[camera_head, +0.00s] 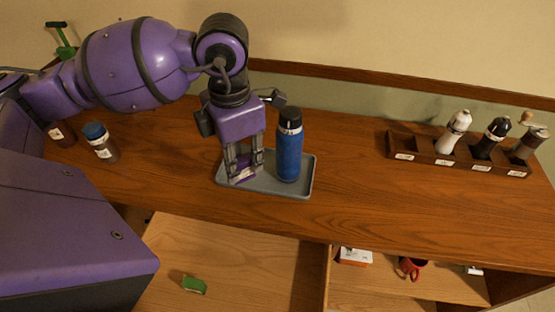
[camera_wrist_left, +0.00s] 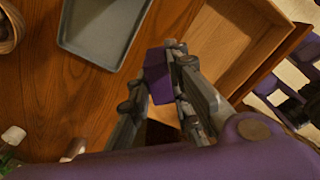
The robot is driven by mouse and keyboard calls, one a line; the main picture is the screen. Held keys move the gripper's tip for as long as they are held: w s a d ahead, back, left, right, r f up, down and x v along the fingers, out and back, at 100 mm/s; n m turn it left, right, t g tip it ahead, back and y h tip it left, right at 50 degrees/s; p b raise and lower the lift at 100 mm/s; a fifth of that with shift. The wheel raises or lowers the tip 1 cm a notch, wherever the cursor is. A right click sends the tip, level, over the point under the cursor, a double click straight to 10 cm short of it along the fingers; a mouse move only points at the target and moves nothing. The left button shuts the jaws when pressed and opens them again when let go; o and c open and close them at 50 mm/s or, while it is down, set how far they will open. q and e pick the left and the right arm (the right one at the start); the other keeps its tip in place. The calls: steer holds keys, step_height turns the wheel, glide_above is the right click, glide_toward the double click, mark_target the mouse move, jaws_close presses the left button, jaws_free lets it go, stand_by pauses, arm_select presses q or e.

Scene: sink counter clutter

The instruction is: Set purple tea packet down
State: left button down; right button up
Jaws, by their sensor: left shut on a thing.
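My left gripper (camera_head: 244,164) points down in the head view, shut on the purple tea packet (camera_head: 245,174). In that view the packet lines up with the left part of the grey tray (camera_head: 224,180); I cannot tell its height from there. In the left wrist view the packet (camera_wrist_left: 157,76) sits between the fingertips (camera_wrist_left: 160,85), in front of the wooden counter, apart from the tray (camera_wrist_left: 80,57) in the picture. The fingers hide part of the packet. My right gripper is not in view.
A blue bottle (camera_head: 289,150) stands upright on the tray, right of my gripper. A wooden rack (camera_head: 432,159) with grinders stands at the right. A blue-capped jar (camera_head: 105,149) is at the left. Open compartments below the counter hold a green item (camera_head: 194,285) and a red mug (camera_head: 412,267).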

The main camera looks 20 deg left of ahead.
arm_select(q)
steer(key=shift+w+f, duration=0.15)
steer(key=shift+n, duration=0.3)
steer(key=w+a+f, duration=0.2)
steer(key=w, duration=0.1)
steer(key=w+a+f, duration=0.2)
steer(key=w+f, duration=0.1)
steer(key=w+a+f, duration=0.2)
steer(key=w+f, duration=0.1)
steer(key=w, duration=0.1)
steer(key=shift+a+f, duration=0.15)
steer(key=shift+w+a+f, duration=0.2)
steer(key=shift+w+f, duration=0.15)
steer(key=shift+f, duration=0.05)
steer(key=shift+w+a+f, duration=0.1)
steer(key=shift+w+f, duration=0.1)
steer(key=shift+f, duration=1.8)
steer(key=c, duration=1.6)
jaws_free()
step_height(320, 180, up, 12)
steer(key=shift+r, duration=0.25)
